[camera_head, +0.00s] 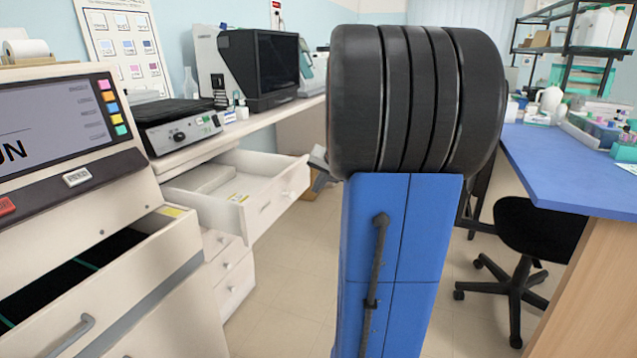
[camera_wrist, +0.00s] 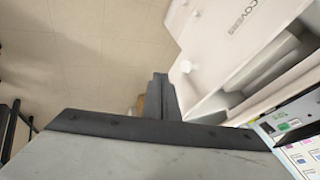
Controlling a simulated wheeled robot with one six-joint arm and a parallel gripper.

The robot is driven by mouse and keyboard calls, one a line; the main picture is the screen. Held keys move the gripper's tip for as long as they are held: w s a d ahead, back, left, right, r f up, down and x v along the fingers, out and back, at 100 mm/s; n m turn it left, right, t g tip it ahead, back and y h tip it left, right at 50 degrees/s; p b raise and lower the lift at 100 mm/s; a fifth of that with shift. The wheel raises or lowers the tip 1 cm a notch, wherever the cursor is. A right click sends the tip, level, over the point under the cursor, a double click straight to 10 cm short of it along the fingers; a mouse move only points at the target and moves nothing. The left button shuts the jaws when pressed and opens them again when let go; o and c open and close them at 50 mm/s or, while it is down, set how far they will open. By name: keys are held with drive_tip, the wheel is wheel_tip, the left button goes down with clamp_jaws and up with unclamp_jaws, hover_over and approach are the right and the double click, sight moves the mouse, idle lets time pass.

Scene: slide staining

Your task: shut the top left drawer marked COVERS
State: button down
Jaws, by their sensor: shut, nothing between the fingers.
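The COVERS drawer (camera_head: 262,205) is white and stands pulled well out from under the left bench in the head view. Its front has a small round knob, and a white box and a yellow label show inside. My gripper (camera_wrist: 160,82) is shut and empty in the wrist view. It points past the drawer's front, a little left of it, apparently apart from it.
Shut drawers (camera_head: 234,275) lie below the open one. A staining machine (camera_head: 85,175) with another open drawer stands at the near left. A blue-topped bench (camera_head: 560,170) and a black chair (camera_head: 540,235) are on the right. The floor (camera_head: 290,290) before the drawers is clear.

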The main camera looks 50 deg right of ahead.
drive_tip(key=w+a+f, duration=0.1)
drive_tip(key=w+f, duration=0.3)
drive_tip(key=w, duration=0.2)
drive_tip(key=shift+w+f, duration=0.15)
drive_tip(key=shift+w, duration=0.25)
hover_over(223, 194)
drive_tip(key=shift+w, duration=0.15)
drive_tip(key=shift+w+a, duration=0.1)
drive_tip(key=shift+w, duration=0.3)
drive_tip(key=shift+w+r, duration=0.1)
drive_tip(key=shift+r, duration=0.1)
idle(0.4)
